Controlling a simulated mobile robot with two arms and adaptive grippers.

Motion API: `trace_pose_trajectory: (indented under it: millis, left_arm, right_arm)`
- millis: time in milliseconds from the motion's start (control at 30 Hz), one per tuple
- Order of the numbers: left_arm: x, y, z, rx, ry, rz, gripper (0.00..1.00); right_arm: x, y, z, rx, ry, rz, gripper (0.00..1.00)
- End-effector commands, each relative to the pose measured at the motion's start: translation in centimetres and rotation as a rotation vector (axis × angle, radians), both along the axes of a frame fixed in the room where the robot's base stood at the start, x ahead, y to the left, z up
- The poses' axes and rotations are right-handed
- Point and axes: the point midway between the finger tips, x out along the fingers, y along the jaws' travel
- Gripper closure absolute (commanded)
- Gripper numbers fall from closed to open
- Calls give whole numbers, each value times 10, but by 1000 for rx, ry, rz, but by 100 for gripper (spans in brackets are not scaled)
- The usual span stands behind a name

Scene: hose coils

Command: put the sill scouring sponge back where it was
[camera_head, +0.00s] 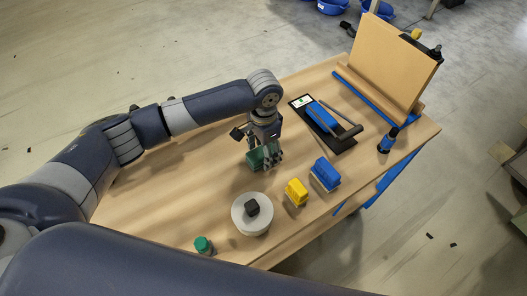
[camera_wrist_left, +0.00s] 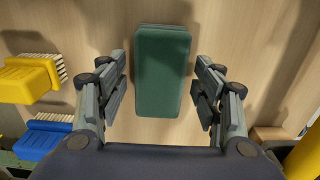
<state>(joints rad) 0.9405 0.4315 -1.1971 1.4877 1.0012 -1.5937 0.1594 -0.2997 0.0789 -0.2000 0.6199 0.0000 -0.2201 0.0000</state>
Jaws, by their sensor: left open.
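A green block, which looks like the scouring sponge (camera_head: 254,160), lies on the wooden table (camera_head: 175,180) under my left gripper (camera_head: 266,150). In the left wrist view the sponge (camera_wrist_left: 162,70) is a dark green rounded block. The open fingers of my left gripper (camera_wrist_left: 160,92) stand on either side of its near part, with a gap on each side. In the head view the gripper hides part of the sponge. My right gripper is not in view.
A yellow brush (camera_head: 296,191) and a blue brush (camera_head: 326,173) stand to the right. A round pale disc (camera_head: 246,226) carries a black block (camera_head: 252,207). A green-capped jar (camera_head: 203,245) is near the front edge. A dark tray (camera_head: 343,141) and an upright board (camera_head: 390,62) are behind.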

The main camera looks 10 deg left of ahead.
Motion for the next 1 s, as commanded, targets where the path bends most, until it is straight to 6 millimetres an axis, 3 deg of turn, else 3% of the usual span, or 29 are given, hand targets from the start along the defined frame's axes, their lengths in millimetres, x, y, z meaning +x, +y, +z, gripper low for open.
trace_pose_trajectory:
  millis: [500,700,1000]
  left_arm:
    - [1,-1,98,-1,-3,-1,39]
    - [0,-1,111,-1,-1,0,39]
    - [0,0,112,0,0,0,39]
  right_arm:
    - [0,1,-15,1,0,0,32]
    - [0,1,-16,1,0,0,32]
    - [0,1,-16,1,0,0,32]
